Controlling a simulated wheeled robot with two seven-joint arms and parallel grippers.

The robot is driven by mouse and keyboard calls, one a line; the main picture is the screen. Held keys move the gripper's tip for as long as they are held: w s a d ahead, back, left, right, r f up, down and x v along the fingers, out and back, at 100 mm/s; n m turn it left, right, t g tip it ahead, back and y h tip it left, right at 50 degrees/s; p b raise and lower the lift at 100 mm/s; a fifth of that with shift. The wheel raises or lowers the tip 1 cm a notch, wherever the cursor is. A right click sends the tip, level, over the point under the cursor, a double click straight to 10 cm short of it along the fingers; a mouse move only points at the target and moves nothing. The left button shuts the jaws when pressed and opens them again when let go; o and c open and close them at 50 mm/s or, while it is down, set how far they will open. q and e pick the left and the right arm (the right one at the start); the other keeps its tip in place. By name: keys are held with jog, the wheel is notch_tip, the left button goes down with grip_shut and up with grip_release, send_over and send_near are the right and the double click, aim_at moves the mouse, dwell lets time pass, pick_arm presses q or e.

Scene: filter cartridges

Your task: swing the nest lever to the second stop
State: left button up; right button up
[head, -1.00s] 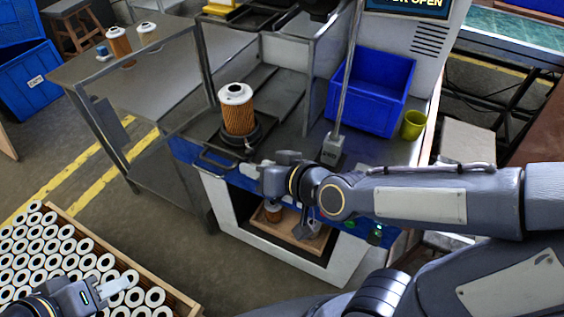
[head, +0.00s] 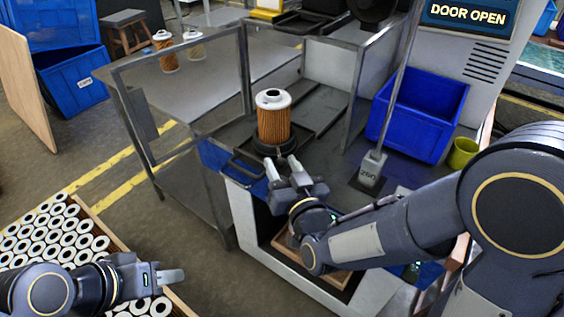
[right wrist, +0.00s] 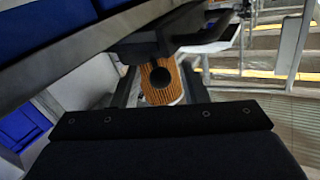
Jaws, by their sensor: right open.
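An orange pleated filter cartridge (head: 273,120) with a white top stands upright in the dark round nest (head: 272,149) on the machine's deck. My right gripper (head: 283,164) is open just in front of the nest, its two pale fingers apart and pointing at it. I cannot make out the nest lever clearly; it may be hidden by the fingers. The right wrist view shows an orange pleated cartridge (right wrist: 162,92) with a dark round shape in front of it. My left gripper (head: 170,277) is over the crate at lower left; its finger gap is not clear.
A black looped handle (head: 243,166) is at the front edge, left of the nest. A framed door (head: 183,97) stands open at left. A blue bin (head: 428,120), a yellow-green cup (head: 461,152) and a grey post base (head: 371,170) are at right. A crate of white-topped cartridges (head: 100,232) is lower left.

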jog(key=shift+w+a, duration=0.2)
jog(key=shift+w, duration=0.4)
